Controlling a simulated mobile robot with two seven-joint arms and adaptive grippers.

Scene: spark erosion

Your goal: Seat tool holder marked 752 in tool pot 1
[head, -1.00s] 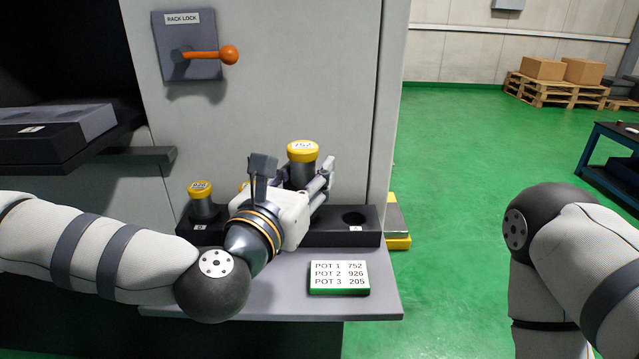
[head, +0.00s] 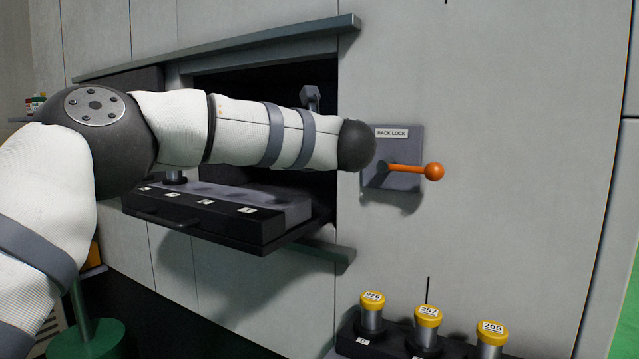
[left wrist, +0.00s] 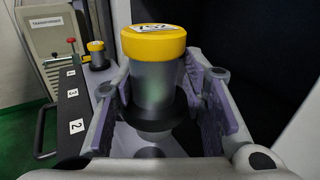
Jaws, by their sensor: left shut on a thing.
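The tool holder marked 752, a grey cylinder with a yellow cap and dark flange, is upright in my left gripper (left wrist: 160,85) in the left wrist view, its body (left wrist: 155,82) between the fingers. In the head view my left arm hides this holder and most of the gripper at the rack opening. The black pot rack (head: 262,229) projects from the opening, with several numbered labels along its front. The left wrist view shows its labels 2, 3 and 4 to the left of the held holder. My right gripper is out of view.
Another yellow-capped holder (left wrist: 97,55) stands in the rack near label 4. The rack lock's orange lever (head: 432,171) is right of the opening. Holders 926 (head: 372,312), 257 (head: 427,330) and 205 (head: 490,345) stand in a black stand (head: 350,342) at lower right.

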